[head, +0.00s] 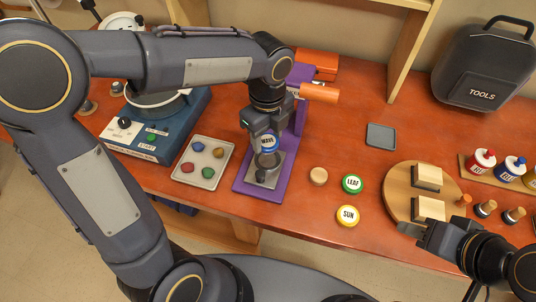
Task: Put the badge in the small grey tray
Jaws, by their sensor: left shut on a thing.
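The blue badge (267,143) marked WAVE is in my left gripper (266,134), which is shut on it. It is held above the round metal die (266,166) of the purple press (247,189). The gripper partly hides the badge. The small grey tray (380,136) lies flat and empty on the table, to the right of the press. My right gripper (428,237) is at the lower right, by the front edge of the round wooden board; its jaw opening cannot be made out.
A green LEAF badge (352,184), a yellow SUN badge (347,215) and a wooden disc (318,176) lie right of the press. A pale tray (208,184) holds several coloured pieces. The round board (398,190) stands at the right. Table between press and grey tray is clear.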

